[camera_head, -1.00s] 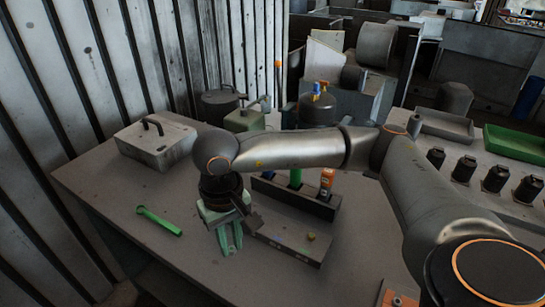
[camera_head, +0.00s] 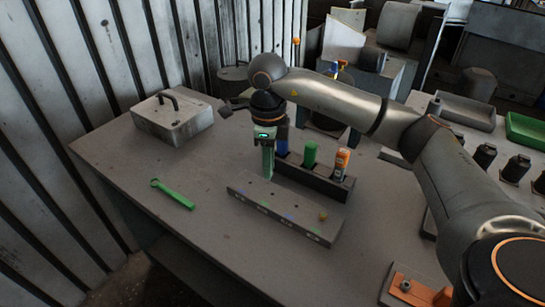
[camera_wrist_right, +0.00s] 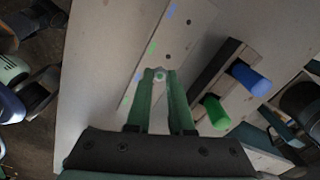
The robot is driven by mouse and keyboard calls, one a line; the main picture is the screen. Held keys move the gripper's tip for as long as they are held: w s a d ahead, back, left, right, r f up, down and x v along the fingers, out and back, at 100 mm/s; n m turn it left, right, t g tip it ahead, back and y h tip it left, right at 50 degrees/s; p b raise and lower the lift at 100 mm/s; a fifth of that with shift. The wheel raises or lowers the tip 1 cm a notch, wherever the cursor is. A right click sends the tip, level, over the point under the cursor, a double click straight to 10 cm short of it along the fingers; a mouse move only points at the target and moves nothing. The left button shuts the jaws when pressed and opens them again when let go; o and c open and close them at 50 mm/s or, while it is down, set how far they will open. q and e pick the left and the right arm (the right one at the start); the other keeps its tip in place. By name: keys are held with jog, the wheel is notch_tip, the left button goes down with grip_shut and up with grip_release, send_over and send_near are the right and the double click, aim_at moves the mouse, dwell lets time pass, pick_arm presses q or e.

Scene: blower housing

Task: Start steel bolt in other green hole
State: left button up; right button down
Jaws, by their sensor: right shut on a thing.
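My right gripper (camera_head: 267,176) is upright at the back edge of the grey hole block (camera_head: 285,215), toward its left end. In the wrist view its green fingers (camera_wrist_right: 160,78) are shut on the steel bolt (camera_wrist_right: 160,74), whose small pale head shows between the tips. The bolt's lower end is hidden, so I cannot tell whether it touches the block. In the wrist view dark holes show beyond the fingertips, with green marks (camera_wrist_right: 152,48) and blue marks on the block. A brass-coloured bolt (camera_head: 323,215) stands near the block's right end. My left gripper is not in view.
A dark rack (camera_head: 310,180) behind the block holds a blue, a green (camera_head: 310,153) and an orange (camera_head: 341,163) item, close to the gripper's right. A green wrench (camera_head: 173,194) and a grey metal box (camera_head: 172,118) lie to the left. The table's front left is clear.

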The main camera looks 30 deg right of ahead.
jog(key=f+m+b, duration=0.1)
jog(key=f, duration=0.1)
jog(key=d+f+m+b, duration=0.1)
jog(key=f+m+b, duration=0.1)
jog(key=w+f+m+b, duration=0.1)
jog(key=shift+d+f+m+b, duration=0.3)
jog(key=shift+f+m+b, duration=0.05)
jog(key=shift+f+m, duration=0.05)
jog(key=shift+f, duration=0.3)
jog(key=shift+f, duration=0.3)
dwell(1.1)
jog(key=shift+f, duration=0.2)
dwell(0.5)
jog(key=shift+f, duration=0.1)
jog(key=shift+f, duration=0.1)
dwell(0.3)
